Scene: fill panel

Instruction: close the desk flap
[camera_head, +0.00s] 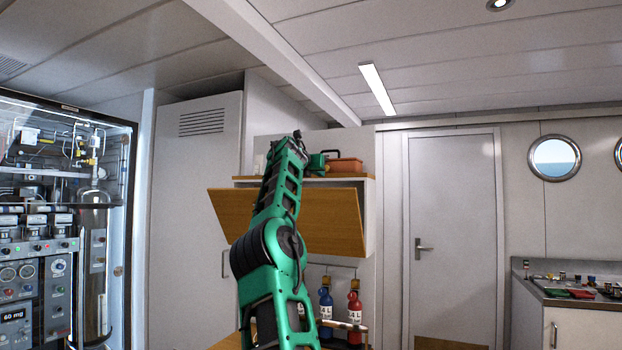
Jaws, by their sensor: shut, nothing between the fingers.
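The desk flap (335,217) is a wooden panel on the front of a white wall cabinet (370,215). It stands partly open, with its upper edge leaning out from the cabinet and its lower edge close to it. My green and black arm rises in front of the flap and covers its middle, reaching up to about the shelf above. Whether any part of my arm touches the flap cannot be told.
An orange-brown box (345,165) sits on the shelf above the flap. Blue (326,304) and red (355,307) bottles stand below. A glass-fronted equipment cabinet (108,220) is at left, a door (455,220) and a counter (560,305) at right.

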